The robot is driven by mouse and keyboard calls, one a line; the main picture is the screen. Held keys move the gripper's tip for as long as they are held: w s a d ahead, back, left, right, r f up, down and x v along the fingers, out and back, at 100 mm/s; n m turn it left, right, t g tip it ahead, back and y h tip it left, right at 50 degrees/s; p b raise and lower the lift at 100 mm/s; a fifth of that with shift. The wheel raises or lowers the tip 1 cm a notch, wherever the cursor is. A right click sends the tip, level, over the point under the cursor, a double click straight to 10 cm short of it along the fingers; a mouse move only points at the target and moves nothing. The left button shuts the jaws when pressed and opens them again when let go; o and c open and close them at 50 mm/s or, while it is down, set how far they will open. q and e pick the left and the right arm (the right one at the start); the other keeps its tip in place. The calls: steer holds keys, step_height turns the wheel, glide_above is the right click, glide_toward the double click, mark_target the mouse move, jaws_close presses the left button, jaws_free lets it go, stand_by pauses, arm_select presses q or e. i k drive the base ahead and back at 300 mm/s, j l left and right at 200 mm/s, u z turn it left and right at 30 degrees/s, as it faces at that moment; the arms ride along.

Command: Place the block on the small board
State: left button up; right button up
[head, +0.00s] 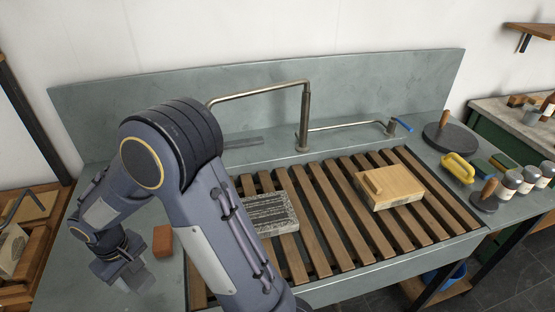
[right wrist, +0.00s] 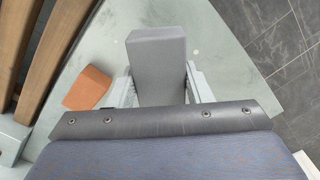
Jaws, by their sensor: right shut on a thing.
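My right gripper (head: 124,276) is low over the left end of the grey-green counter, shut on a grey block. In the right wrist view the grey block (right wrist: 156,62) sits between the two fingers. In the head view it is small and partly hidden by the gripper. A light wooden board (head: 398,189) with a small wooden bar on it lies on the slatted rack, well to the right. Another tan board (head: 38,207) shows on the bench at the far left; I cannot tell which is the small board. My left gripper is not in view.
An orange-brown block (head: 163,241) lies on the counter beside the gripper; it also shows in the right wrist view (right wrist: 88,88). A grey patterned slab (head: 270,213) lies on the wooden slats (head: 316,225). A bent metal pipe (head: 304,115) rises behind. Jars (head: 510,184) stand right.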

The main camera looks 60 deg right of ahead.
mark_target(397, 179)
steer(key=k+l, duration=0.2)
steer(key=k+l+z, duration=0.15)
steer(key=l, duration=0.25)
steer(key=k+l, duration=0.25)
steer(key=k+l+z, duration=0.15)
steer(key=l, duration=0.25)
steer(key=k+l, duration=0.25)
steer(key=k+l+z, duration=0.15)
steer(key=l, duration=0.3)
